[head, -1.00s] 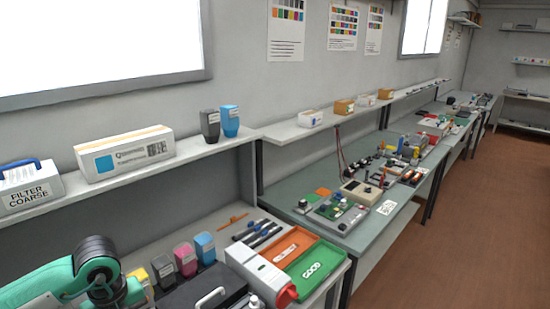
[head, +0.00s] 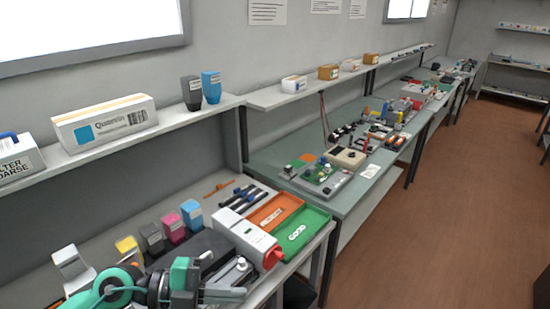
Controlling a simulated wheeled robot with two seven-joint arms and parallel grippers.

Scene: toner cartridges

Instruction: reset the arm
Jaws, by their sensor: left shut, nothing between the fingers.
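My left arm reaches in from the bottom left, and my left gripper (head: 238,281) is at its right end, low in the picture. It is shut and empty, in front of the white and red device (head: 245,236). A row of cartridges stands upright on the bench behind my arm: yellow (head: 127,246), black (head: 151,239), magenta (head: 173,229) and cyan (head: 192,216). A black cartridge (head: 192,93) and a blue one (head: 211,87) stand on the shelf above. My right gripper is not in view.
An orange tray (head: 262,218) and a green tray (head: 312,222) lie at the bench's right end, near several dark pens (head: 236,197). A white stand (head: 72,268) is left of the cartridges. A second bench (head: 270,158) holds electronics. The brown floor (head: 440,230) at right is largely clear.

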